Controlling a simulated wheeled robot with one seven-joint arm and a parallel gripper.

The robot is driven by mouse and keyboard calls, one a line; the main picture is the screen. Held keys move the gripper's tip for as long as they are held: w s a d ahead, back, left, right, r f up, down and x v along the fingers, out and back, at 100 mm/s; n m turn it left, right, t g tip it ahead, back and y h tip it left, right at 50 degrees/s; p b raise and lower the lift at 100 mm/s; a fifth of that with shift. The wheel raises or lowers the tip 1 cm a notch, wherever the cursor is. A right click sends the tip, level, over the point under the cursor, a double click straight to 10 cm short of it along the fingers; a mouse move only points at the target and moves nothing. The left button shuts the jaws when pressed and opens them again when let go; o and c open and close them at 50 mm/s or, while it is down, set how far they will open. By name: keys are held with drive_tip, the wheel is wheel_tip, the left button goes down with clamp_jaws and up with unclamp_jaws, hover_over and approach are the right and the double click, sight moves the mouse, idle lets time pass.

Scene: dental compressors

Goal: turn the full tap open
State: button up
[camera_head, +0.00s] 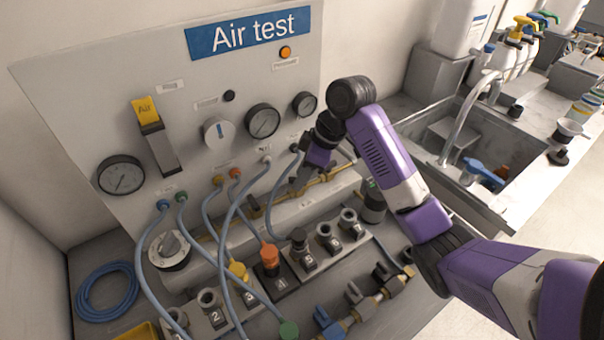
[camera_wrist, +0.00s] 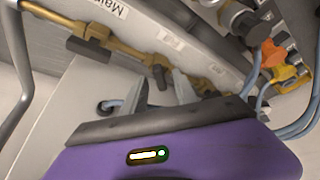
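A brass pipe (camera_wrist: 128,50) with several small taps runs along the foot of the panel; it also shows in the head view (camera_head: 342,171). One dark tap handle (camera_wrist: 160,76) appears between my fingertips in the wrist view; whether they touch it I cannot tell. Another tap handle (camera_wrist: 90,48) is to its left, near a label reading "Main" (camera_wrist: 108,6). Other labels (camera_wrist: 170,38) are too blurred to read, so I cannot tell which tap is the full one. My gripper (camera_wrist: 157,84) is open, its fingers apart; in the head view it is largely hidden by my wrist.
Grey hoses (camera_head: 232,215) loop from the panel to numbered sockets (camera_head: 328,238) in front. A lower brass pipe with a blue tap (camera_head: 327,322) and black taps (camera_head: 386,277) lies nearer. A sink (camera_head: 455,145) stands right. A coiled blue hose (camera_head: 107,292) lies left.

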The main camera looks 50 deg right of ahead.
clamp_jaws()
drive_tip(key=shift+n, duration=0.4)
drive_tip(key=n, duration=0.2)
drive_tip(key=n+g+y, duration=0.1)
drive_tip(key=n, duration=0.1)
drive_tip(key=shift+w+d, duration=0.2)
drive_tip(key=shift+w+d+r+n+g+y+p, duration=0.1)
drive_tip(key=shift+n+g+y+p, duration=0.25)
drive_tip(key=shift+n, duration=0.65)
drive_tip(key=shift+w+n+g+y+p, duration=0.1)
drive_tip(key=shift+n+g+y+p, duration=0.25)
drive_tip(key=shift+n, duration=0.65)
drive_tip(key=shift+o, duration=0.2)
unclamp_jaws()
